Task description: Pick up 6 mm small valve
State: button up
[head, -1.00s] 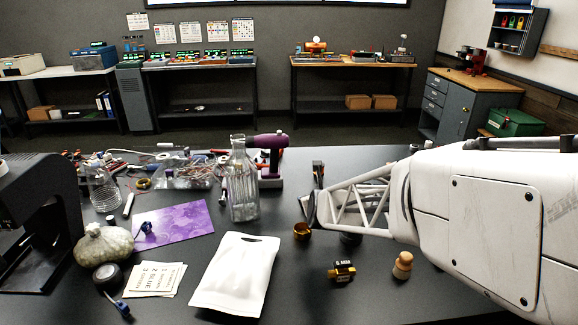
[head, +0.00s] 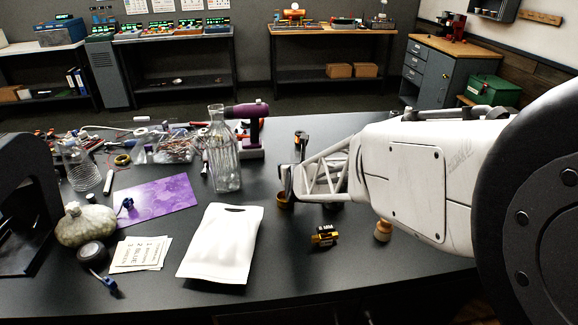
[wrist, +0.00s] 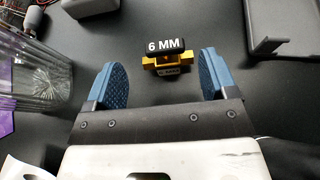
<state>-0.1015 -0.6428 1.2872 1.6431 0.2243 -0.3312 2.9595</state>
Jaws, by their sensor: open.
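The 6 mm small valve (wrist: 165,58) is a yellow-gold body with a black top labelled "6 MM". In the wrist view it is ahead of my gripper (wrist: 160,75), in line with the gap between its two blue fingers. The fingers are wide apart and empty, and I see no contact with the valve. In the head view my gripper (head: 287,184) is low over the table, right of the glass bottle. A small dark part (head: 300,139) shows just beyond it; I cannot tell there whether it is this valve.
Another black and gold valve (head: 325,236) lies nearer, its label too small to read surely. The ribbed glass bottle (head: 222,155) stands close left of my gripper. A white pouch (head: 220,245) lies in front. A grey bracket (wrist: 280,30) is right of the 6 mm valve.

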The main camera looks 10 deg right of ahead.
jog(key=shift+x, duration=0.85)
jog(key=shift+w+f, duration=0.1)
jog(key=shift+x, duration=2.5)
jog(key=shift+d, duration=0.2)
jog(key=c, duration=1.1)
jog(key=shift+r, duration=5)
